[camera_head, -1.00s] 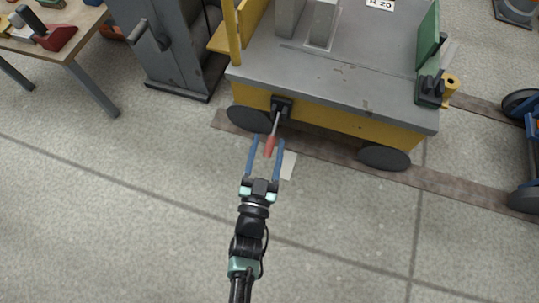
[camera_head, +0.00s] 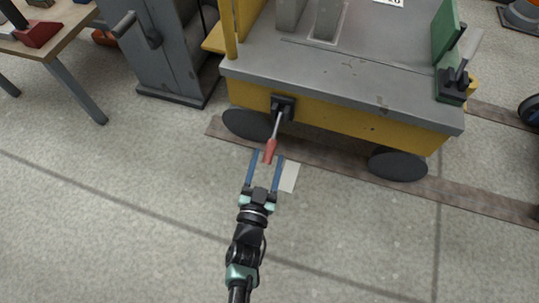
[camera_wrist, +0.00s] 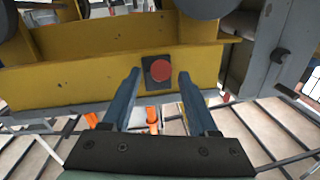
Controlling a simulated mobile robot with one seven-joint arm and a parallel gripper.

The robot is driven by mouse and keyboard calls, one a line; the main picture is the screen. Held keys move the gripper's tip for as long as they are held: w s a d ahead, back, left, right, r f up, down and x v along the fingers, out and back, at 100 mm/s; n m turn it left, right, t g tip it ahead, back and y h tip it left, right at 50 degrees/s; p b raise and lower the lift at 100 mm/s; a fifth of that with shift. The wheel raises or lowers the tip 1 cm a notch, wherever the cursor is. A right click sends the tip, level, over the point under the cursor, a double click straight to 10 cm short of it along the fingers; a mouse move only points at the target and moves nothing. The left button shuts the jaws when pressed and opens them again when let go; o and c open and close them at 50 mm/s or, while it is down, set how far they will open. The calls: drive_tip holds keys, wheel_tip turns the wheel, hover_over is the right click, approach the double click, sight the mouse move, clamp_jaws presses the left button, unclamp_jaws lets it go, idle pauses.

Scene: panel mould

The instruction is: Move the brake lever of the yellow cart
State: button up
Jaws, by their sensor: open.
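The yellow cart (camera_head: 340,122) has a grey deck and stands on dark wheels. Its brake lever is a metal rod with a red handle (camera_head: 270,150), hanging from a black bracket (camera_head: 284,106) on the cart's side and slanting down toward me. My gripper (camera_head: 267,157) is open, its two blue fingers on either side of the handle's lower end in the picture. In the wrist view the handle shows end-on as a red disc (camera_wrist: 161,71) before a dark plate, between and beyond the fingertips (camera_wrist: 158,77). I see no contact.
A rusty rail (camera_head: 330,161) runs along the floor under the cart. A grey cabinet with a crank (camera_head: 165,50) stands left of the cart, and a wooden table (camera_head: 62,38) further left. A green clamp-like fixture (camera_head: 450,80) sits at the deck's right end. The near floor is clear.

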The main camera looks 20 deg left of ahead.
sight(273, 140)
drive_tip(key=shift+w+a+b, duration=0.1)
drive_tip(key=shift+w+b, duration=0.25)
drive_tip(key=shift+w, duration=1.05)
clamp_jaws()
idle(0.4)
